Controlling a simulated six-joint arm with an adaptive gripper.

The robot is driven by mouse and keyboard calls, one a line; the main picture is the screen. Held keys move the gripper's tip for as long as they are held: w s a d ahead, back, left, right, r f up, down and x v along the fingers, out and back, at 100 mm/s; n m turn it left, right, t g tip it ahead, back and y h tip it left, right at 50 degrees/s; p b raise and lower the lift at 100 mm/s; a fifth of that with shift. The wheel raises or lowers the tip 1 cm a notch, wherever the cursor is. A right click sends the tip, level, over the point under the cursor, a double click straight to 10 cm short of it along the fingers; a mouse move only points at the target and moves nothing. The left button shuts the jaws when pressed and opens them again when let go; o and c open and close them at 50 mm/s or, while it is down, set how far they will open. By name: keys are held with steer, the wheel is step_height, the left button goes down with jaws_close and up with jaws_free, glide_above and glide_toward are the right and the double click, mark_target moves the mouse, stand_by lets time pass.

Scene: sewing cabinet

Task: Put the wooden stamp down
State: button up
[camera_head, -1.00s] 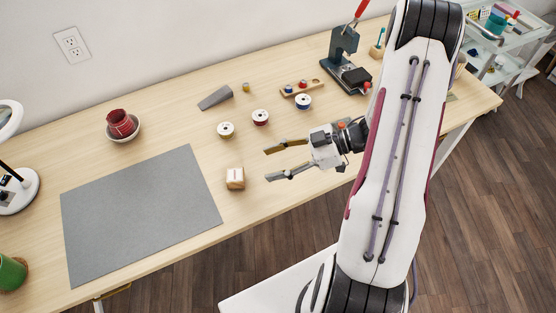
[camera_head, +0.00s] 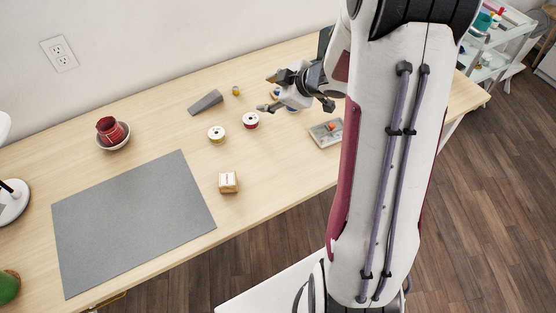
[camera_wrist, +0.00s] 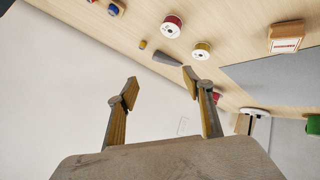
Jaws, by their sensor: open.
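The wooden stamp (camera_head: 228,182), a small pale wood block with a red mark on its side, stands on the table just right of the grey mat (camera_head: 130,220). It also shows at the top right of the wrist view (camera_wrist: 284,38). My gripper (camera_head: 266,93) is open and empty, over the back part of the table, behind and to the right of the stamp and well apart from it. In the wrist view its two fingers (camera_wrist: 160,88) are spread with nothing between them.
A yellow-centred spool (camera_head: 216,134) and a red spool (camera_head: 251,120) stand near my gripper. A grey wedge (camera_head: 205,103) lies behind them. A red pot in a bowl (camera_head: 112,133) stands left. A grey tray (camera_head: 325,140) lies right, beside my arm. The mat is clear.

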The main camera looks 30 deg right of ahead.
steer(key=s+r+m+h, duration=0.3)
steer(key=s+r, duration=0.1)
steer(key=r, duration=0.3)
steer(key=s+r+m+h, duration=0.3)
steer(key=s+r, duration=0.1)
steer(key=r, duration=0.4)
steer(key=s+a+m+g+y, duration=0.1)
steer(key=s+a+m, duration=0.1)
steer(key=s+a, duration=0.5)
steer(key=s+a+m+g+y, duration=0.2)
steer(key=s+a, duration=0.5)
steer(key=s, duration=0.8)
steer(key=shift+a+g+y, duration=0.15)
steer(key=shift+g+y, duration=0.15)
